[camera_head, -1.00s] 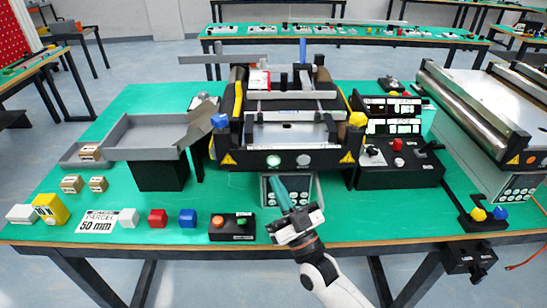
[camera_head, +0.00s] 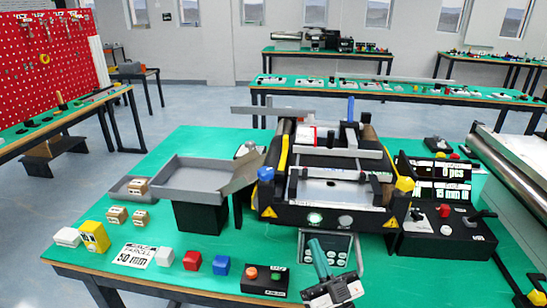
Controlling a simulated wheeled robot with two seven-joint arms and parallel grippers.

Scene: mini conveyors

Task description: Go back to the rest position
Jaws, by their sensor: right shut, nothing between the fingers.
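My right gripper (camera_head: 315,244) comes in from the bottom edge of the picture, right of centre. Its teal fingers are shut with nothing between them. The fingertips overlap the grey keypad panel (camera_head: 341,246) below the front of the mini conveyor (camera_head: 330,216); I cannot tell whether they touch it. Only the white and black end of this arm shows, and the rest is below the picture. My left gripper is not in view.
The button box (camera_head: 264,281) sits left of my right gripper. The control box (camera_head: 447,238) is at right.

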